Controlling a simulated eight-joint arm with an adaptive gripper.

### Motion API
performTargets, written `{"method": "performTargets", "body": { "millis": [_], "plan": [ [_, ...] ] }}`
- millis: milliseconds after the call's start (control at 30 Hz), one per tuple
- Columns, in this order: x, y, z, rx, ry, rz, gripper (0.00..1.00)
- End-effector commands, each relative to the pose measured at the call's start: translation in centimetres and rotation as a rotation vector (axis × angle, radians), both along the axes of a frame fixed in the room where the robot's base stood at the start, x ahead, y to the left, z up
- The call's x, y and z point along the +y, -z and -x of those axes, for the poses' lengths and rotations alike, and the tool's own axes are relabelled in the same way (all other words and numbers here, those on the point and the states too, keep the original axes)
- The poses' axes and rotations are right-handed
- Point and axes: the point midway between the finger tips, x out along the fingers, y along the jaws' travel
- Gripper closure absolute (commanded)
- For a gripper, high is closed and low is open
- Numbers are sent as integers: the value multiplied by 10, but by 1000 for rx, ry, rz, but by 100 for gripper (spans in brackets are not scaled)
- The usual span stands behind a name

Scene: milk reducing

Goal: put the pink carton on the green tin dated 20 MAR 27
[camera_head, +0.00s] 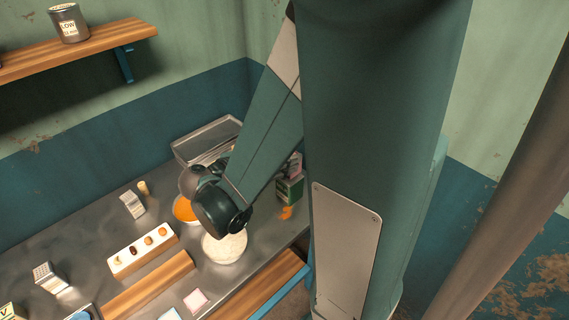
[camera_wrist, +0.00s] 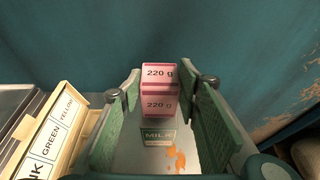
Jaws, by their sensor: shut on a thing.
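The pink carton (camera_wrist: 160,104) is in the middle of the wrist view, marked "220 g" on two faces. My gripper (camera_wrist: 160,84) is shut on it, with a green-padded finger on each side. The green tin (camera_wrist: 158,136) shows directly below the carton, with "MILK" on its label; its date is too small to read. In the head view the pink carton (camera_head: 295,163) appears just above the green tin (camera_head: 290,189), partly hidden by my arm. I cannot tell whether the carton touches the tin. My fingers are hidden there.
An orange spill (camera_wrist: 176,160) lies by the tin. A rack labelled GREEN and YELLOW (camera_wrist: 50,130) stands at left in the wrist view. The head view shows a metal tray (camera_head: 207,132), a bowl of orange (camera_head: 184,211), a white bowl (camera_head: 224,247) and a wooden board (camera_head: 150,284).

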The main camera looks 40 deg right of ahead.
Motion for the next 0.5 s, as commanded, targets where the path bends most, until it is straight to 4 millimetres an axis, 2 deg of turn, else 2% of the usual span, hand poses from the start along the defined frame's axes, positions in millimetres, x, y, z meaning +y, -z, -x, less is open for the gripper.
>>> {"method": "performTargets", "body": {
  "millis": [200, 500],
  "plan": [
    [0, 15, 0, 0, 0, 0, 82],
    [0, 16, 0, 0, 0, 0, 82]
  ]
}}
